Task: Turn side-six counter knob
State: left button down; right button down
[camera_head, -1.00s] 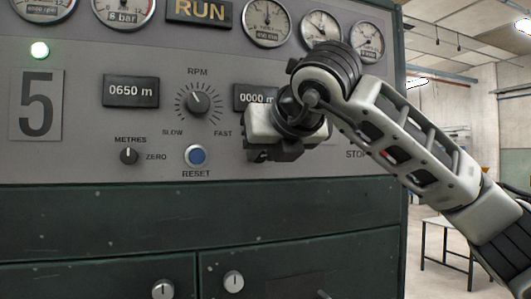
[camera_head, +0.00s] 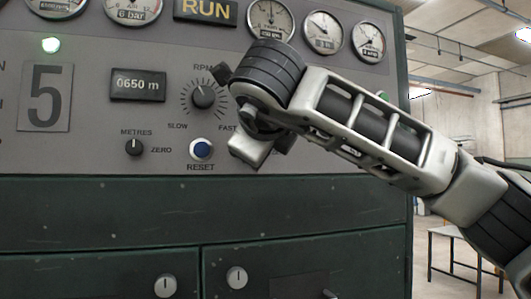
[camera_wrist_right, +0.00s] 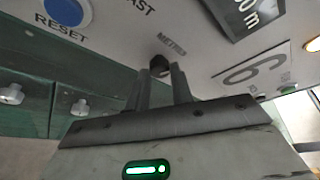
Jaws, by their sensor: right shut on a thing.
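The side-six counter knob (camera_wrist_right: 160,65) is a small dark knob on the grey panel, beside a METRES label, in the right wrist view. My right gripper (camera_wrist_right: 160,73) has its two dark fingers shut on either side of this knob. In the head view my right gripper (camera_head: 255,148) is tilted against the panel, and the arm hides the knob. The side-six counter (camera_wrist_right: 246,14) shows only partly, so its full reading cannot be told. My left gripper is not in view.
Side five has its own counter (camera_head: 138,85) reading 0650 m and a small counter knob (camera_head: 134,147). The RPM knob (camera_head: 203,96) and blue RESET button (camera_head: 202,149) are close left of my gripper. Green drawers (camera_head: 100,225) lie below.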

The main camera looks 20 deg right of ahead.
pick_arm(q)
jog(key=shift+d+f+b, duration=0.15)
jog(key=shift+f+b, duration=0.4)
jog(key=shift+b, duration=0.7)
pick_arm(e)
jog(key=n, duration=0.1)
jog(key=n+t+h, duration=0.1)
jog(key=n, duration=0.2)
jog(key=shift+a+f+h, duration=0.15)
jog(key=shift+f+h, duration=0.1)
jog(key=shift+h, duration=0.05)
jog(key=shift+t, duration=0.3)
jog(key=c, duration=1.2)
grip_release()
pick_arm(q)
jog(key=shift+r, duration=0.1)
